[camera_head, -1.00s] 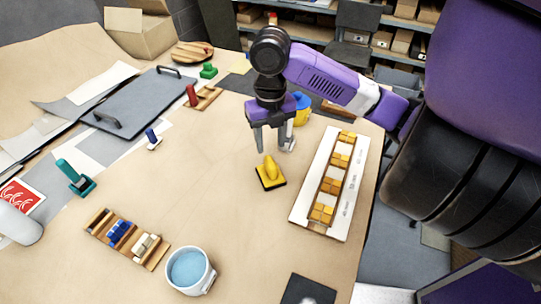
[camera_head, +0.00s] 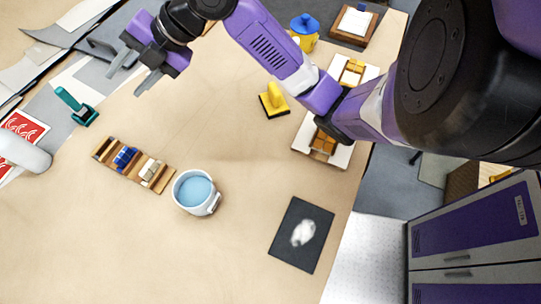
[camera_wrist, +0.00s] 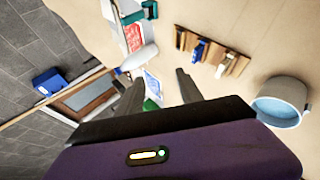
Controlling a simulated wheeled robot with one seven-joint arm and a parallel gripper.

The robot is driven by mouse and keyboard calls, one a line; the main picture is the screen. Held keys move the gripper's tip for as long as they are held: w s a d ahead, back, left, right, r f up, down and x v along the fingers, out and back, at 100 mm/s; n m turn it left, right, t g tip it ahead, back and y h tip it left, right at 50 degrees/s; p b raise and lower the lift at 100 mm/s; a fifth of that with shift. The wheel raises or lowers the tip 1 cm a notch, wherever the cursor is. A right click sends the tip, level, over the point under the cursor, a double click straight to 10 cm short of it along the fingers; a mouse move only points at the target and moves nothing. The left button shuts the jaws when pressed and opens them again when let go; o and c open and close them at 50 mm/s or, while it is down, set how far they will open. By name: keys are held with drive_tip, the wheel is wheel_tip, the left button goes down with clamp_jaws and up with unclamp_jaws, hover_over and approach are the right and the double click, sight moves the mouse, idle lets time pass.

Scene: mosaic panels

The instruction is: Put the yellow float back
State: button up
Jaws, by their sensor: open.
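The yellow float (camera_head: 273,100), a yellow block with a raised grip on a dark base, rests on the bare table just left of the white mosaic panel (camera_head: 300,146). My arm covers much of that panel, and a few orange tiles show on it. My gripper (camera_head: 122,84) is open and empty above the table's left side, well left of the float. The wrist view shows its two fingers (camera_wrist: 157,85) apart with nothing between them. The float is not in the wrist view.
A wooden rack (camera_head: 134,164) with blue and white pieces and a bucket of water (camera_head: 194,192) stand front left. A teal-handled tool (camera_head: 77,106) is at left. A dark mat with a white patch (camera_head: 300,234) lies front right. A yellow-and-blue container (camera_head: 304,32) stands behind. The middle is clear.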

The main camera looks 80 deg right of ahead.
drive_tip(key=w+a+r+m+t, duration=0.1)
drive_tip(key=w+a+m+t, duration=0.15)
drive_tip(key=a+m, duration=0.4)
drive_tip(key=w+a+r+m+t, duration=0.1)
drive_tip(key=a+m+t, duration=0.3)
drive_tip(key=a+m, duration=0.25)
drive_tip(key=s+a+f+m+h, duration=0.1)
drive_tip(key=s+f+m, duration=0.1)
drive_tip(key=s+f, duration=0.2)
drive_tip(key=s+a+f+m+h, duration=0.1)
drive_tip(key=s+f+m+h, duration=0.1)
drive_tip(key=s, duration=0.6)
drive_tip(key=s+a+f+m+g+h, duration=0.1)
drive_tip(key=s+a+f+m+h, duration=0.1)
drive_tip(key=s+f+m, duration=0.2)
drive_tip(key=shift+s+f, duration=1.35)
drive_tip(key=shift+f, duration=0.15)
drive_tip(key=s+d+r+n+y, duration=0.1)
drive_tip(key=s+d, duration=0.2)
drive_tip(key=s, duration=1.2)
drive_tip(key=shift+s, duration=0.25)
drive_tip(key=shift+g, duration=0.25)
